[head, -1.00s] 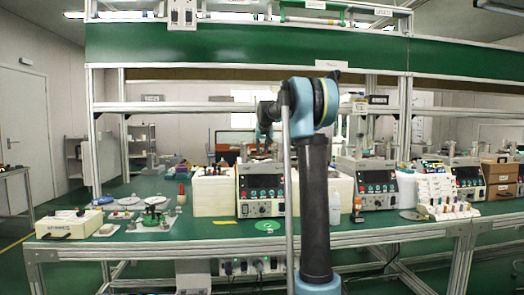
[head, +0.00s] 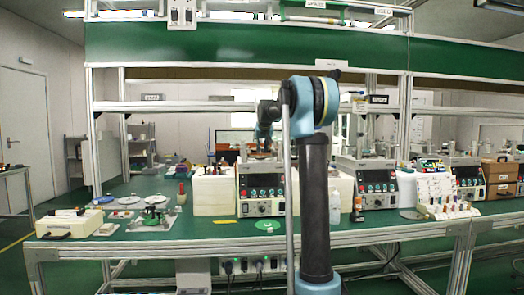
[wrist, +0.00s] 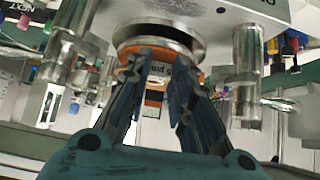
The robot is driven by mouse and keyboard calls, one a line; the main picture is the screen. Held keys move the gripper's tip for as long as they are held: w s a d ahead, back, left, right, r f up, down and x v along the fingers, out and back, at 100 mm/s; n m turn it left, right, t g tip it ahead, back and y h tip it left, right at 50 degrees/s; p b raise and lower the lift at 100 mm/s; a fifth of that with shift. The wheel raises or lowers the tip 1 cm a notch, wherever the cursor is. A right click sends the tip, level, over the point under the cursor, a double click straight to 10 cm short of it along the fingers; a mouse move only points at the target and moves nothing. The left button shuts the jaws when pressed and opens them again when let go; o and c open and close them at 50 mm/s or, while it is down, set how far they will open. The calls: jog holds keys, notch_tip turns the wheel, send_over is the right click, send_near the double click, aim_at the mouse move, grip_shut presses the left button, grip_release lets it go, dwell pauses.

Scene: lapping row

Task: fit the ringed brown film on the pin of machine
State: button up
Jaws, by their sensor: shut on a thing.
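My gripper (wrist: 161,68) is shut on the brown film, whose orange-brown edge (wrist: 130,46) shows beside and between the blue fingers in the wrist view. A round metal disc (wrist: 158,34) lies just beyond the fingertips, very close to the film; I cannot tell whether they touch. The machine (head: 263,192) is the beige box with a dark control panel on the bench in the head view, and my gripper is above it, small and partly hidden by my arm. The pin is not clearly visible.
Metal posts (wrist: 247,62) stand on both sides of the disc in the wrist view. White blocks (head: 213,192) flank the machine. More machines (head: 375,186) stand to the right. A round green disc (head: 268,226) lies in front on the green bench.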

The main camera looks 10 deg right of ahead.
jog(key=shift+f, duration=1)
dwell(0.5)
jog(key=o, duration=1.1)
jog(key=shift+c, duration=0.2)
jog(key=v, duration=1.2)
jog(key=shift+f, duration=0.1)
